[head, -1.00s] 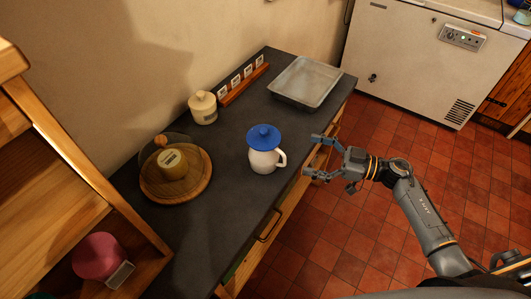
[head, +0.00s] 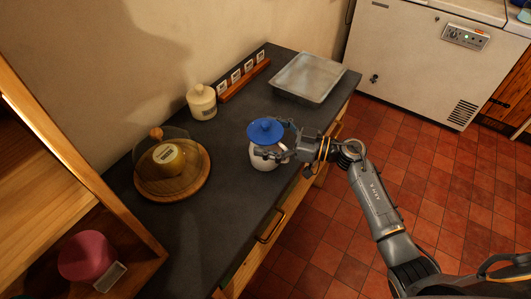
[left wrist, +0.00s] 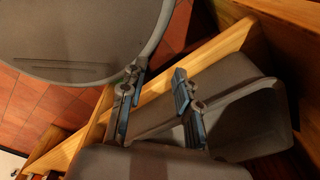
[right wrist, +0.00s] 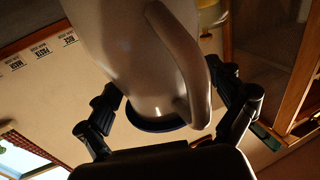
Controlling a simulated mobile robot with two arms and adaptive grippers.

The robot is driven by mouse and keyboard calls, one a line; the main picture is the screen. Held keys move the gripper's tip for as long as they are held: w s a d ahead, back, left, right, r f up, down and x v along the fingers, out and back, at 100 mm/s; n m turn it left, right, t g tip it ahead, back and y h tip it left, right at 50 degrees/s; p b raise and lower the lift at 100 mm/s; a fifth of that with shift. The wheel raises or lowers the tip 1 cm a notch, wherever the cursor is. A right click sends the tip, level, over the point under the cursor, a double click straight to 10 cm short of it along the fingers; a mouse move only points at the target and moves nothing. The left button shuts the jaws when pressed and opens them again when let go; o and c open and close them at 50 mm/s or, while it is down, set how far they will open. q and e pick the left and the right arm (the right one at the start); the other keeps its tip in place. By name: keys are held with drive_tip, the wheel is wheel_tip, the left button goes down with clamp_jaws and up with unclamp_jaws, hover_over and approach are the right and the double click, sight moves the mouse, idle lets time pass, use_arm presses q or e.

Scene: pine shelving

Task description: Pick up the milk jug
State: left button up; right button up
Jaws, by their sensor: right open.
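The milk jug, a white jug with a blue lid (head: 266,131), stands upright on the dark counter (head: 226,147). My right gripper (head: 278,146) is at the jug, on its right side, and partly covers its body and handle. In the right wrist view the pale jug body (right wrist: 140,55) and its handle (right wrist: 183,60) lie between the two spread fingers of the right gripper (right wrist: 168,92). Whether the fingers touch the jug I cannot tell. My left gripper (left wrist: 158,80) shows only in the left wrist view, with its fingers apart and nothing between them.
A cream lidded pot (head: 201,101), a round wooden board (head: 150,187) with a glass dome and a labelled yellow item, and a metal tray (head: 318,92) stand apart from the jug. A pine shelf (head: 70,165) rises at the left. A white freezer (head: 408,62) stands behind.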

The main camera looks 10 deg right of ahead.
drive_tip(key=shift+s, duration=0.1)
drive_tip(key=shift+c, duration=0.9)
drive_tip(key=c, duration=1.7)
drive_tip(key=shift+r, duration=0.1)
drive_tip(key=shift+c, duration=0.2)
drive_tip(key=shift+r, duration=0.1)
